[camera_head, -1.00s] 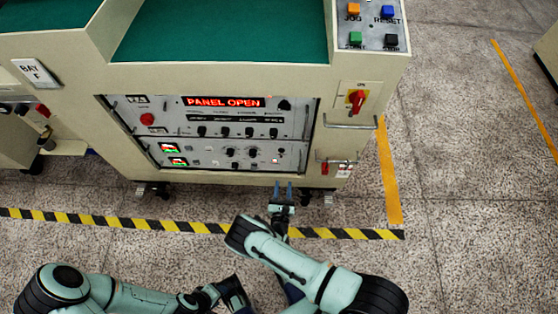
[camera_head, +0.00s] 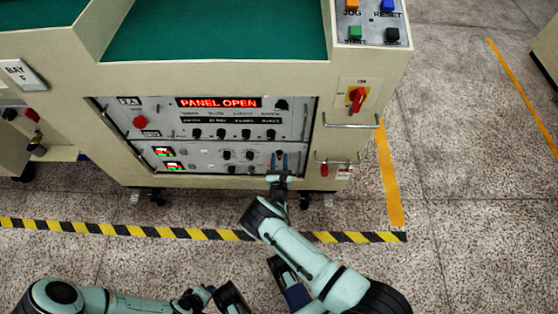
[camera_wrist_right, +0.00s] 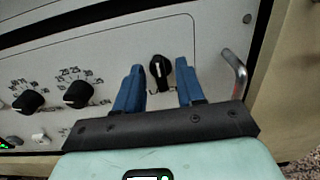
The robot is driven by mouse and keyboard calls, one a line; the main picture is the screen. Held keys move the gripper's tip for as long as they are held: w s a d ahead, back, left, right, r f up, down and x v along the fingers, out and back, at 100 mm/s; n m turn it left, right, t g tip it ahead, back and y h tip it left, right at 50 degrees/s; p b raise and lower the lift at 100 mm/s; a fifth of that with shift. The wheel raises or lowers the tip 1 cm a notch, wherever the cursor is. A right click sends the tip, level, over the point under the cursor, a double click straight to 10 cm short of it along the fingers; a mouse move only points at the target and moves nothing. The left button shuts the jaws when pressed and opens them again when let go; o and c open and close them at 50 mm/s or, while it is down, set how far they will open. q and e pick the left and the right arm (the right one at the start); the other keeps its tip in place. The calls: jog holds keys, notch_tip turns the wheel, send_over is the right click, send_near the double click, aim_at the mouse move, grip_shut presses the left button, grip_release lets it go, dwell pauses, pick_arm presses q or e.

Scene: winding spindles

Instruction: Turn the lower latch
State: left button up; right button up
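The lower latch (camera_wrist_right: 160,72) is a small black knob with a white line, on the grey lower panel in the right wrist view. Its white line stands nearly upright. My right gripper (camera_wrist_right: 159,68) is open, with one blue finger on each side of the latch; gaps show between them and the knob. In the head view my right gripper (camera_head: 278,157) is at the lower panel's right end and largely hides the latch. An upper black knob (camera_head: 281,104) sits at the upper panel's right end.
A metal handle (camera_wrist_right: 234,72) stands out close to the right finger. Black dials (camera_wrist_right: 78,95) are on the left. The display (camera_head: 218,102) reads PANEL OPEN. A red switch (camera_head: 356,99) and a rail (camera_head: 350,124) are right of the panels.

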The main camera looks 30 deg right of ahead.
jog(key=shift+c, duration=0.3)
grip_shut()
pick_arm(q)
jog(key=shift+w+f, duration=0.1)
pick_arm(e)
jog(key=n+b, duration=0.1)
jog(key=n, duration=0.3)
jog(key=shift+w+a+f, duration=0.1)
jog(key=shift+a, duration=0.05)
jog(key=n+b, duration=0.1)
jog(key=n, duration=0.4)
jog(key=shift+n+b, duration=0.35)
jog(key=shift+n, duration=0.05)
jog(key=n+b, duration=0.1)
jog(key=n, duration=0.3)
jog(key=shift+f, duration=0.15)
pick_arm(q)
notch_tip(320, 180, down, 6)
jog(key=a, duration=0.2)
jog(key=shift+w+a+n+y+b, duration=0.25)
jog(key=shift+a+n+y+b, duration=0.05)
pick_arm(e)
jog(key=shift+n, duration=1.9)
pick_arm(q)
jog(key=shift+s, duration=0.1)
